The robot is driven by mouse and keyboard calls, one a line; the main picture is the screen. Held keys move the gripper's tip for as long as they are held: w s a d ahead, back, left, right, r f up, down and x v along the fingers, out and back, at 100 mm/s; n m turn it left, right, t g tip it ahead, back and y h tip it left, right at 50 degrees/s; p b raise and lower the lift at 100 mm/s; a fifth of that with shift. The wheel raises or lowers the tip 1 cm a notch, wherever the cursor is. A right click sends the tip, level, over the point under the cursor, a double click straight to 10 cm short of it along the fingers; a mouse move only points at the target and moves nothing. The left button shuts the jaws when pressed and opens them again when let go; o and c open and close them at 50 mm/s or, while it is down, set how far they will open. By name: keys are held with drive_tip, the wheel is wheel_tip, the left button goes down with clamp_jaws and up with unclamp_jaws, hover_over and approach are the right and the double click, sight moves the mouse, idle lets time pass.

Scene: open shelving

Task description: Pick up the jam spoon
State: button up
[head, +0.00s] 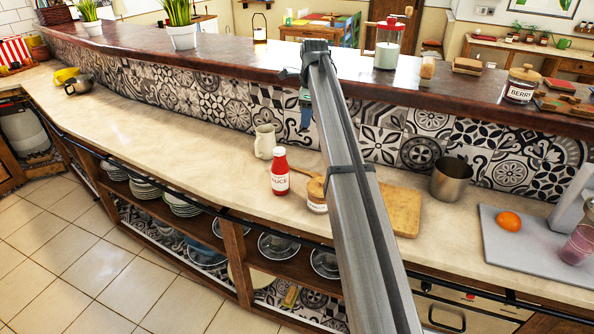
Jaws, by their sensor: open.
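I cannot clearly make out the jam spoon. A small jar with a wooden top (317,196) stands on the lower counter, partly hidden behind my arm. A short brown piece juts up-left from its top; I cannot tell if this is a spoon handle. A jar labelled BERRY (521,85) stands on the upper ledge at the right. My gripper (305,117) shows small and partly hidden beside the far end of my arm, in front of the tiled wall. It is open, and I see nothing held in it.
A red sauce bottle (280,174) and a cream jug (265,141) stand left of the jar. A cutting board (400,208), a metal cup (451,179) and an orange (509,221) are to the right. The left counter is mostly clear.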

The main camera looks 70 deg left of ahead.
sight(297, 168)
drive_tip(key=a+f+m, duration=0.1)
drive_tip(key=f, duration=0.5)
drive_tip(key=s+a+f+m+h, duration=0.1)
drive_tip(key=f, duration=0.6)
drive_tip(key=s+a+f+m+h, duration=0.1)
drive_tip(key=f, duration=0.6)
drive_tip(key=shift+s+f, duration=0.1)
drive_tip(key=shift+f, duration=0.05)
drive_tip(key=shift+c, duration=0.3)
clamp_jaws()
